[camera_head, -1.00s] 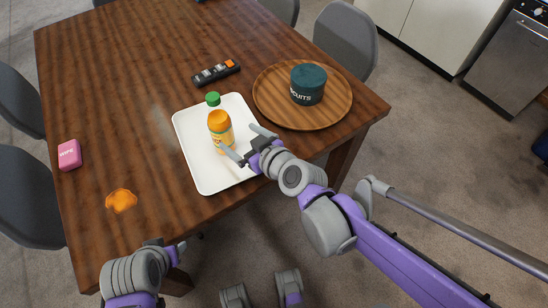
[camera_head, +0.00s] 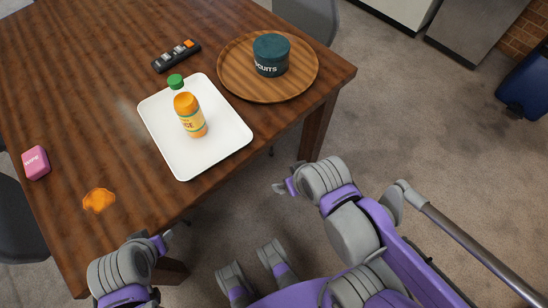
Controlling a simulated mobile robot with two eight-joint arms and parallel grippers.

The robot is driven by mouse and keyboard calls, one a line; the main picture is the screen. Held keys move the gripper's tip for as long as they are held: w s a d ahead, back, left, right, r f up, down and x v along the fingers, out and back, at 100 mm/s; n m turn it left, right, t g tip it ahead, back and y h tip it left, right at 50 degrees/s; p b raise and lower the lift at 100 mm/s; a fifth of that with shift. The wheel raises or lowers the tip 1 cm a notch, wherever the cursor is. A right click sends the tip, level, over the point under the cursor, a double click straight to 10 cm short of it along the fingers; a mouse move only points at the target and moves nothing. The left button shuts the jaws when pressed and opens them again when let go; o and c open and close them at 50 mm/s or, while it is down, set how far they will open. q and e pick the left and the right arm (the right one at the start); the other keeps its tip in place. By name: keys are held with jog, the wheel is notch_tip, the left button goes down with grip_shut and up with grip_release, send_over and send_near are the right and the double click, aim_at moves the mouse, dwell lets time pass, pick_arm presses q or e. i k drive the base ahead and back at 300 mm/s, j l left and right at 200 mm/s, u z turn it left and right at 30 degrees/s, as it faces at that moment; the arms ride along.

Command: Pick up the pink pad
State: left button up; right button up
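The pink pad (camera_head: 36,163), a small block with white lettering, lies on the wooden table near its left edge. My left gripper (camera_head: 166,237) is at the table's near edge, to the right of and nearer than the pad, well apart from it. Its fingers are mostly hidden behind the wrist. My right gripper (camera_head: 281,188) is off the table's near right side, over the floor, far from the pad. Its fingers are small and foreshortened, so I cannot tell their opening.
An orange spill (camera_head: 99,200) lies right of the pad. A white tray (camera_head: 222,146) bears an orange bottle (camera_head: 190,116); a green cap (camera_head: 175,82) sits at its far edge. Behind are a remote (camera_head: 176,56) and a round wooden tray (camera_head: 300,86) with a biscuit tin (camera_head: 271,55).

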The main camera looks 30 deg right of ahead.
aim_at(36, 164)
jog(key=u, duration=1.3)
